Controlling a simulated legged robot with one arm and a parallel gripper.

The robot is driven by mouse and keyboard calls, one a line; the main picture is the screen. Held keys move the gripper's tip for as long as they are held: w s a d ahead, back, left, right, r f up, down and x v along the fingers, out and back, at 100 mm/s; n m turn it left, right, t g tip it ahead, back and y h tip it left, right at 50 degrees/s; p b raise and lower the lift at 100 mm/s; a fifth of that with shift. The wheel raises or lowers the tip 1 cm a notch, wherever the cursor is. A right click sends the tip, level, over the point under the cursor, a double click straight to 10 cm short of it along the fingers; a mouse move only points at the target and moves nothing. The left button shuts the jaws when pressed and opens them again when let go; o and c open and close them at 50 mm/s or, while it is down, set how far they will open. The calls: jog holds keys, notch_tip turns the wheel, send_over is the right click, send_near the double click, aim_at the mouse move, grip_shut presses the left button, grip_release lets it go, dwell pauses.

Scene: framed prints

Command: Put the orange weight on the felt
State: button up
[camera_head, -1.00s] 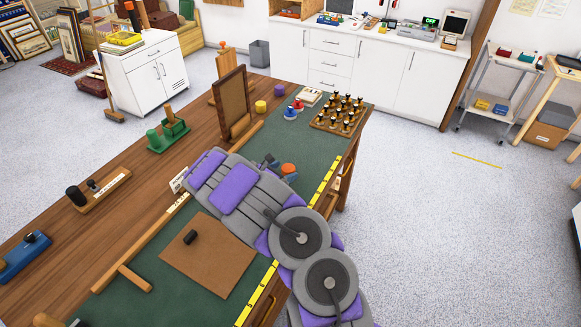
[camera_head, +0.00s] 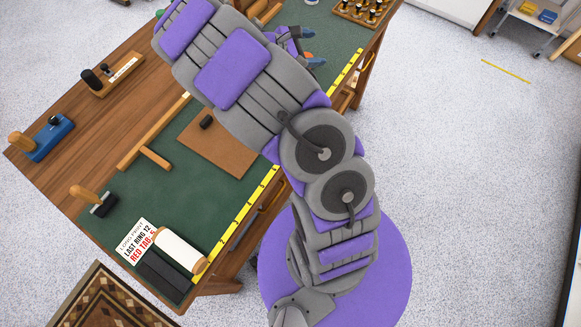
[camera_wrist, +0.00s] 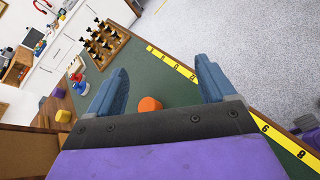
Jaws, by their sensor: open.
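The orange weight (camera_wrist: 150,104) shows in the wrist view on the green mat (camera_wrist: 178,92), between my gripper's two blue fingers. My gripper body hides its lower edge, and I cannot tell how far below the fingers it is. In the head view only a sliver of orange shows by the fingers. My gripper (camera_wrist: 161,70) is open and empty; it also shows in the head view (camera_head: 312,48). A brown square sheet (camera_head: 228,158) lies on the green mat, with a small black piece (camera_head: 206,122) on it. I cannot tell whether sheet or mat is the felt.
A yellow ruler (camera_head: 250,203) runs along the table's front edge. A wooden T-square (camera_head: 143,146) lies left of the sheet. A rack of black-topped pieces (camera_wrist: 103,40) stands beyond my fingers. A white roll (camera_head: 180,250) and printed card (camera_head: 138,242) lie at the near end.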

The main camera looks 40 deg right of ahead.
jog(key=s+a+r+m+g+y, duration=0.1)
jog(key=s+a+r+m, duration=0.15)
jog(key=s, duration=0.25)
jog(key=s+a+r+m+y, duration=0.2)
jog(key=s+r+m, duration=0.1)
jog(key=s, duration=0.1)
jog(key=s+a+r+m+g+y, duration=0.1)
jog(key=s+a+r+m, duration=0.1)
jog(key=s, duration=0.3)
jog(key=s+a+m+y, duration=0.2)
jog(key=s+a+y, duration=0.2)
jog(key=s+a, duration=0.4)
jog(key=s+a+r+m+t+y, duration=0.1)
jog(key=s+a+m+y, duration=0.2)
jog(key=s+a, duration=0.6)
jog(key=a+y, duration=0.2)
jog(key=a, duration=0.3)
jog(key=shift+a+t, duration=0.15)
jog(key=shift+t, duration=0.15)
